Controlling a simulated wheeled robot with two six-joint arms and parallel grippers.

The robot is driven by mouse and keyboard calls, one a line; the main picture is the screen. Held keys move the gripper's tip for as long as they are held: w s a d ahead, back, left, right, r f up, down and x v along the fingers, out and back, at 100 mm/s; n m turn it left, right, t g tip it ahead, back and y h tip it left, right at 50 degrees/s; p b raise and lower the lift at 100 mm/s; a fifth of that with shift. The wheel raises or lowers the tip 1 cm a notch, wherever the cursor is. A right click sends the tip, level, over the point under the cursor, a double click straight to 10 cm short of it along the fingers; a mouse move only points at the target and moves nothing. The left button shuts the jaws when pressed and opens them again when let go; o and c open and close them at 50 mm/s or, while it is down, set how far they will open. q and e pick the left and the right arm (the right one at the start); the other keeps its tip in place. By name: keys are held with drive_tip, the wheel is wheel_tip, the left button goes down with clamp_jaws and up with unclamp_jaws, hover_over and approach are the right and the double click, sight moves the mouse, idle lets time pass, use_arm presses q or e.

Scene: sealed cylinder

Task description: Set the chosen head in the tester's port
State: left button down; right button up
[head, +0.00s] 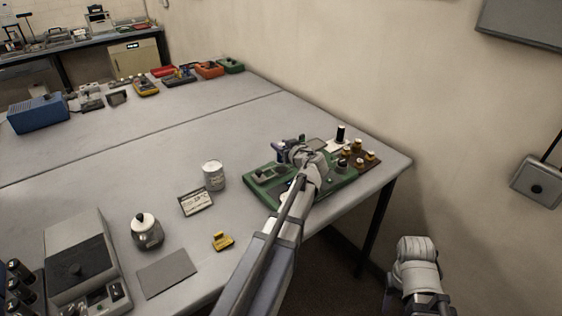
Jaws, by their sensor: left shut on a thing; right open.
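The green tester (262,178) lies near the right end of the table, with a grey panel at its back. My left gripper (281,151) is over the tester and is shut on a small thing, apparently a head. Fingers and wrist mostly hide it, and I cannot tell whether it touches the port. The port itself is not clearly visible. Several heads with brass-coloured tops stand on a brown board (371,164) just right of the tester. My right arm shows at the lower right, off the table; its fingers cannot be made out.
A black cylinder (341,133) stands on a white card behind the brown board. The middle of the table is clear.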

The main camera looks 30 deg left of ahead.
use_arm(q)
drive_tip(key=shift+f+b, duration=1.9)
drive_tip(key=shift+b, duration=0.05)
drive_tip(key=shift+r, duration=0.15)
drive_tip(key=c, duration=1)
unclamp_jaws()
drive_tip(key=shift+f, duration=0.25)
drive_tip(key=o, duration=0.5)
drive_tip(key=shift+r, duration=0.1)
drive_tip(key=shift+r+p, duration=0.25)
drive_tip(key=shift+p, duration=0.05)
drive_tip(key=p+v, duration=0.3)
drive_tip(key=v, duration=0.9)
